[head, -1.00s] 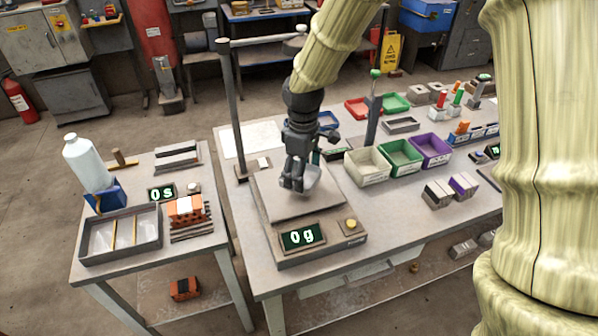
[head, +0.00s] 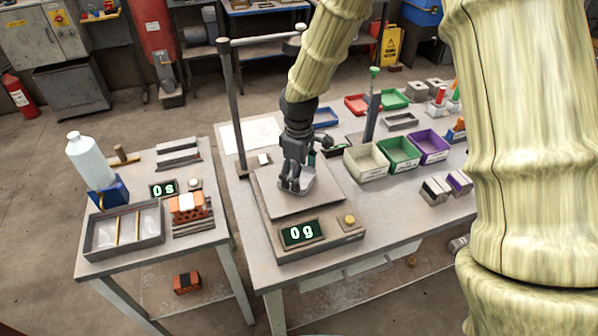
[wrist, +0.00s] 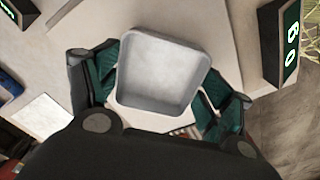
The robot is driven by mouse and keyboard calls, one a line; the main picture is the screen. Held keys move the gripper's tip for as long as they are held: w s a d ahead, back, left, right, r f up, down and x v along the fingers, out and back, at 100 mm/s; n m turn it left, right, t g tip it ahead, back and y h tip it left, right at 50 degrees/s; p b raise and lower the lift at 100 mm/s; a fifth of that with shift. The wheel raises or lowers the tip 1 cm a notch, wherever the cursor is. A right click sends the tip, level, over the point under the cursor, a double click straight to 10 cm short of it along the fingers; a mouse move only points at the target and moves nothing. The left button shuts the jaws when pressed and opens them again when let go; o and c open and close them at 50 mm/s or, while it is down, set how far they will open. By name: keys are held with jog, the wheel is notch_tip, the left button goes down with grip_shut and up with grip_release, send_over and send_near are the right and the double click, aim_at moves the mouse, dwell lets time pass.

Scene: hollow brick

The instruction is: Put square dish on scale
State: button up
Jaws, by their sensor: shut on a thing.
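The square dish (wrist: 158,72) is light grey with raised walls and rounded corners. My gripper (head: 290,188) is shut on the dish, with a finger at each side of it in the wrist view (wrist: 160,95). In the head view the dish (head: 300,183) is partly hidden behind the fingers. It is over the plate of the scale (head: 305,200), near its middle. The scale's display reads 0 g, and I cannot see clearly whether the dish touches the plate.
A post (head: 232,110) stands at the scale's back left. White, green and purple bins (head: 366,163) stand to the right. A side table at left holds a white bottle (head: 90,160), a divided tray (head: 123,255) and a timer reading 0 s. A yellow button (head: 349,220) is on the scale's front.

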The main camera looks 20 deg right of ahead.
jog(key=shift+f, duration=0.1)
jog(key=o, duration=1)
notch_tip(320, 180, up, 12)
jog(key=shift+r+b, duration=0.15)
jog(key=shift+b, duration=0.8)
